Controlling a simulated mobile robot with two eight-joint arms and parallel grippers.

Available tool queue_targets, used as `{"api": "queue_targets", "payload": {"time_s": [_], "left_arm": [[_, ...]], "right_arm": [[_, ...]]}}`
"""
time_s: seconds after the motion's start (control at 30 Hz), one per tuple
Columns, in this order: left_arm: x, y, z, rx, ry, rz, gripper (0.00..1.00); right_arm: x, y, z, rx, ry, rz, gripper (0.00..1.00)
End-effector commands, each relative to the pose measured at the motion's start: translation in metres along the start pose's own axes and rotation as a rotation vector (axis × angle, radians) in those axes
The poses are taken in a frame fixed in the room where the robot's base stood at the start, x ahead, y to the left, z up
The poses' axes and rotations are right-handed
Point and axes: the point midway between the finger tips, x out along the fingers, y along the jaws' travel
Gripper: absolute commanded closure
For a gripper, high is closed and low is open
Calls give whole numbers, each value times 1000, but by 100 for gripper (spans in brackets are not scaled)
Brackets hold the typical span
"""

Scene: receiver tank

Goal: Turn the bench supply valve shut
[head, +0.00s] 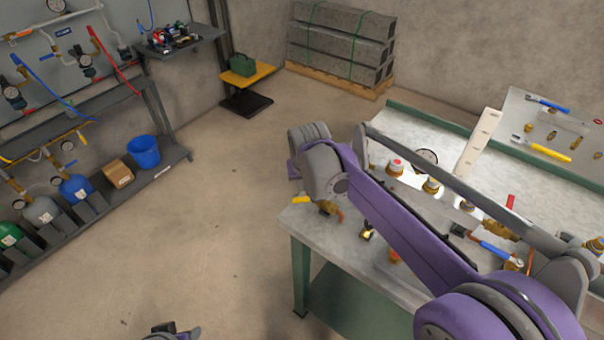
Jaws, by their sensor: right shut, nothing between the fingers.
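A red handle (510,201) and a blue handle (496,253) show near brass fittings (497,229) at the right. I cannot tell which of these is the bench supply valve. My right arm crosses the bench and hides much of it. My right gripper is shut and empty; its fingertips are not clear against the arm. A small part of my left arm shows at the bottom edge; its jaws are unclear.
A gauge (428,157) and several brass fittings stand on the bench. A tool board (514,112) is behind it. Strapped grey blocks (340,45) stand on a pallet at the back. A blue bucket (143,151) and cylinders line the left shelf. The middle floor is clear.

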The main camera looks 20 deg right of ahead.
Motion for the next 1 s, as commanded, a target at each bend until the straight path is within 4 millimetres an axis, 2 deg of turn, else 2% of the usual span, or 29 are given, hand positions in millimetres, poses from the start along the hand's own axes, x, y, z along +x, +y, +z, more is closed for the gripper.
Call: {"api": "queue_targets", "payload": {"time_s": [0.2, 1.0], "left_arm": [[-1, 0, 0, 0, 0, 0, 50], [-2, 0, -1, 0, 1, 0, 50]], "right_arm": [[-5, 0, 13, 0, 0, 0, 100], [-7, -1, 18, -68, 0, -24, 100]]}}
